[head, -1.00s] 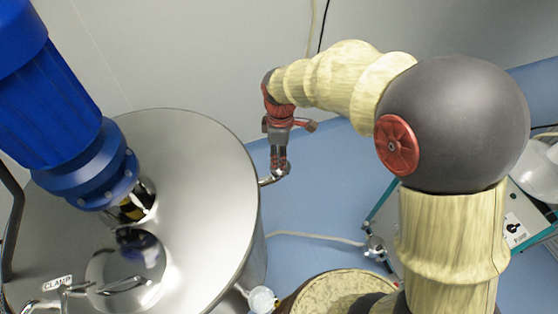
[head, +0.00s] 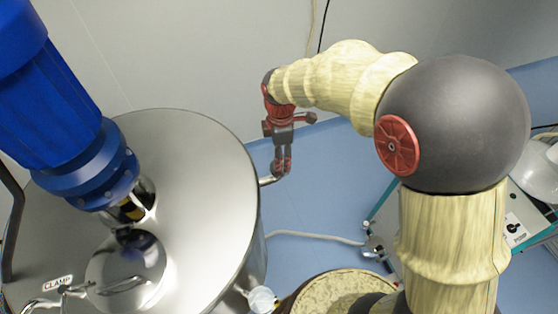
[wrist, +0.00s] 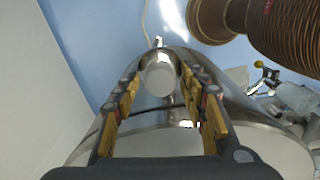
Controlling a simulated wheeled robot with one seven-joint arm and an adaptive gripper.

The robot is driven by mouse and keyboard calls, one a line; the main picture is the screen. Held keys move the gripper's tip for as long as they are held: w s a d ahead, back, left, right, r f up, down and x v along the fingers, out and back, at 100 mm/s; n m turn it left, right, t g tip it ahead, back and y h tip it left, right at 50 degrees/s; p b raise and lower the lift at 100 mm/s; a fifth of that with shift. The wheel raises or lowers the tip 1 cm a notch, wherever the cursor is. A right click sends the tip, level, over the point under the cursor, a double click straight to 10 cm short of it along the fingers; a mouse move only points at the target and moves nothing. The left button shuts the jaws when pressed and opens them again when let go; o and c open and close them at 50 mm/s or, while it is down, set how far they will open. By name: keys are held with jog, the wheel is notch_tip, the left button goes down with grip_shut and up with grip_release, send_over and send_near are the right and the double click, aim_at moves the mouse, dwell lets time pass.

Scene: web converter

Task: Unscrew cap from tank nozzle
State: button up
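The big steel tank (head: 195,150) stands at the left of the head view. A bent metal nozzle (head: 268,180) sticks out from its right rim. My gripper (head: 281,172) points down at the nozzle's end, its fingertips at or around it. In the wrist view, a shiny rounded piece (wrist: 160,78), seemingly the nozzle's cap, shows between my two fingers with yellow pads. The fingers (wrist: 161,82) stand apart, one on each side, and a narrow gap seems to show beside it. Contact is hard to tell.
A blue motor (head: 60,110) rises from the tank lid. A pale hose (head: 315,237) runs over the blue floor (head: 310,205). A teal-framed cart (head: 510,215) stands right.

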jog(key=m, duration=0.4)
dwell(0.3)
jog(key=shift+m, duration=2)
jog(key=m, duration=0.4)
